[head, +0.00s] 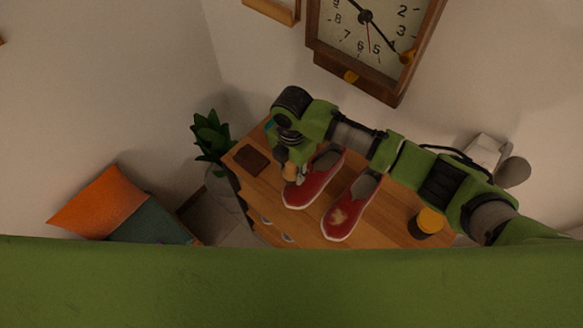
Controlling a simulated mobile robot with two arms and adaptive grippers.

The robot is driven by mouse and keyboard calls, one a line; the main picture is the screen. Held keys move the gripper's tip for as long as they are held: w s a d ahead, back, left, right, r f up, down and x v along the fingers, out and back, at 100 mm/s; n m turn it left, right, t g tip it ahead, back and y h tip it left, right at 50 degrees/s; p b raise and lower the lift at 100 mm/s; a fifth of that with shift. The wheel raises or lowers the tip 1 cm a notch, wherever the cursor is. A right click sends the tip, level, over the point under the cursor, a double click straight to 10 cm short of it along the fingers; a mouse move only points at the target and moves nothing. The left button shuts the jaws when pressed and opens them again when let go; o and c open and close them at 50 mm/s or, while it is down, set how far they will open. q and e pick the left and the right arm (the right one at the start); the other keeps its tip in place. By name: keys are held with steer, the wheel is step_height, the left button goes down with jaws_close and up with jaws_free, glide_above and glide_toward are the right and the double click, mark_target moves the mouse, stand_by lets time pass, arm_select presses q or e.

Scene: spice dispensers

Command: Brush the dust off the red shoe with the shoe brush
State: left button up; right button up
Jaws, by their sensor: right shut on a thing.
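Two red shoes with pale soles stand side by side on the wooden cabinet top. The right-hand red shoe (347,211) has a tan dusty patch on its toe. The left-hand red shoe (314,186) looks clean where it shows. My right gripper (296,172) points down beside the left-hand shoe, at its left edge. It is shut on a small brownish thing, seemingly the shoe brush (289,173), mostly hidden by the gripper. I cannot tell whether the brush touches the left-hand shoe. My left gripper is not in view.
A dark brown flat block (251,159) lies at the cabinet's left end. A yellow-topped dark jar (427,222) stands at the right. A plant (212,136) is left of the cabinet (393,225). A clock (372,38) hangs behind. My right arm spans above the shoes.

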step_height(320, 180, up, 2)
steer(key=shift+r+p, duration=0.1)
steer(key=shift+p, duration=0.6)
steer(key=shift+w+a+r+p, duration=0.1)
steer(key=shift+r+p, duration=0.2)
steer(key=shift+r, duration=0.1)
steer(key=shift+w+a+r+p, duration=0.1)
steer(key=shift+r+p, duration=0.15)
steer(key=shift+r, duration=0.15)
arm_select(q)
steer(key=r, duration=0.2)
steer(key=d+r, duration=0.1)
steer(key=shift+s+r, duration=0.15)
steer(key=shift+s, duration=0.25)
arm_select(e)
steer(key=shift+s+d+r, duration=0.15)
steer(key=shift+d+r, duration=0.05)
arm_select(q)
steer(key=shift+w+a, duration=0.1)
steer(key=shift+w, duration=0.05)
arm_select(e)
steer(key=shift+a+f, duration=0.1)
steer(key=shift+a, duration=0.05)
